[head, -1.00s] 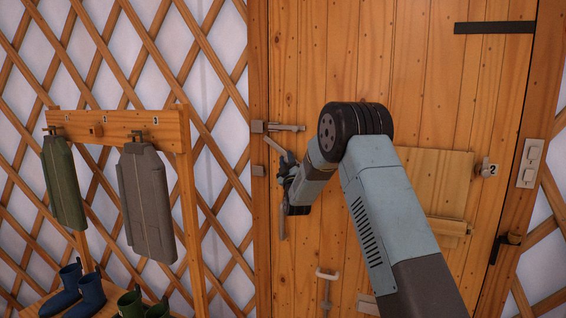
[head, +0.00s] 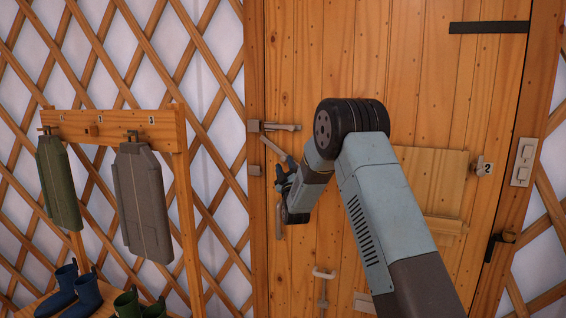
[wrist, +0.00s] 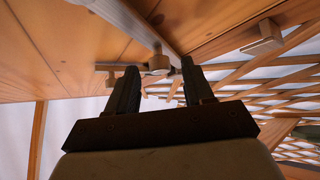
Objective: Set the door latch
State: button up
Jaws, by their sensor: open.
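The wooden door (head: 340,60) is closed in its frame. At its left edge is a pale slanting latch bar (head: 271,146), running down to the right toward my gripper (head: 284,184). A small block (head: 254,170) sits on the frame below it; a similar block (wrist: 262,38) shows in the wrist view. There, my gripper (wrist: 160,80) is open, its two dark fingers pointing toward the door. The pale bar (wrist: 130,20) runs to a rounded knob (wrist: 158,64) that appears between the fingertips; whether they touch it is unclear. My arm hides part of the door.
Another pale horizontal fitting (head: 278,127) is above the latch bar. A rack (head: 95,118) with hanging vests and boots below stands left. A light handle (head: 324,273) is low on the door; a switch plate (head: 522,162) is at right. The lattice wall (head: 130,50) is behind.

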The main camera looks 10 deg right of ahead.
jog(key=v, duration=1)
jog(key=shift+f, duration=0.1)
jog(key=s+d+r+m+g, duration=0.3)
jog(key=r+g, duration=0.1)
jog(key=r, duration=0.4)
jog(key=s+d+r+m+g+h, duration=0.1)
jog(key=s+d+r+g, duration=0.1)
jog(key=s, duration=0.3)
jog(key=s+d+r+m+g, duration=0.1)
jog(key=s+d+r+g, duration=0.15)
jog(key=s, duration=0.25)
jog(key=s+d+f+m+g, duration=0.1)
jog(key=s+m+g, duration=0.1)
jog(key=s, duration=1)
jog(key=s+d+f+m+g, duration=0.1)
jog(key=s+g, duration=0.4)
jog(key=s, duration=0.8)
jog(key=s+d+f+m+g+h, duration=0.1)
jog(key=s+d+f+m+g, duration=0.1)
jog(key=s, duration=1.1)
jog(key=shift+f+m+g, duration=0.5)
jog(key=shift+f+g, duration=0.1)
jog(key=shift+g, duration=0.15)
jog(key=shift+d, duration=0.1)
